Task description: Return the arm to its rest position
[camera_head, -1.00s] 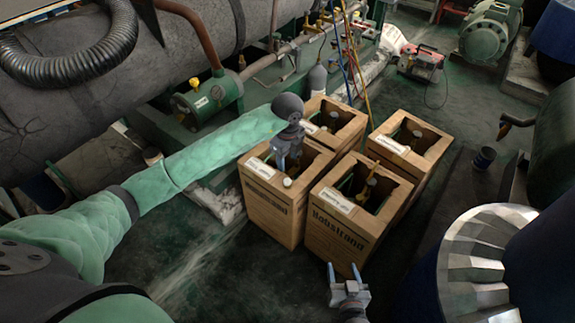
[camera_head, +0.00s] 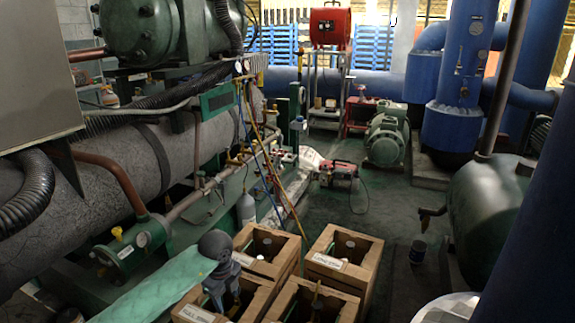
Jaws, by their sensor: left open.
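My left arm (camera_head: 165,285), with a green sleeve, comes in from the lower left. Its dark round wrist (camera_head: 216,244) is above the front left cardboard box (camera_head: 258,301). My left gripper (camera_head: 222,294) points down over that box's open top; its fingers are small and partly hard to make out against the box. It is open, and I see nothing held in it. My right gripper is not in view.
Three more open cardboard boxes stand close by: back left (camera_head: 290,262), back right (camera_head: 364,286) and front right (camera_head: 347,308). A grey pipe tank (camera_head: 60,190) and green cylinder (camera_head: 122,250) lie left. Dark floor (camera_head: 385,215) is clear behind the boxes.

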